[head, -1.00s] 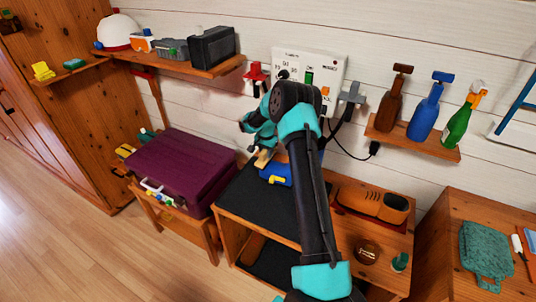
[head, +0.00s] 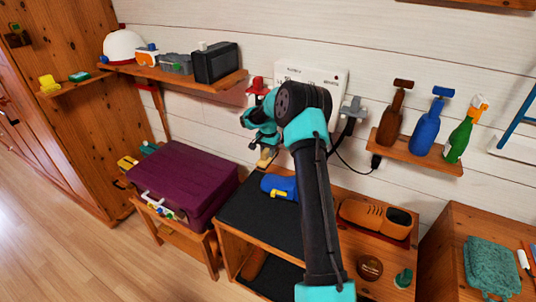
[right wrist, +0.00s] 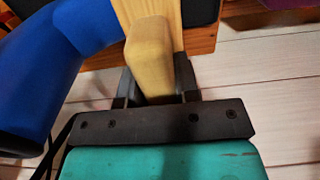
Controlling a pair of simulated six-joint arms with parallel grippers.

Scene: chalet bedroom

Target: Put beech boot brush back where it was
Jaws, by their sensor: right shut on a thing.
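The beech boot brush (head: 266,157) is pale wood and hangs below my right gripper (head: 262,140), above the back of the shelf unit. In the right wrist view the brush (right wrist: 151,48) stands between the two dark fingers of my right gripper (right wrist: 152,90), which is shut on it. My right forearm hides part of the shelf unit and wall. My left gripper is not in view.
A blue object with yellow parts (head: 279,187) lies on the dark top of the shelf unit (head: 240,205). A purple case (head: 182,182) stands left. A bottle shelf (head: 415,152) is on the wall at right.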

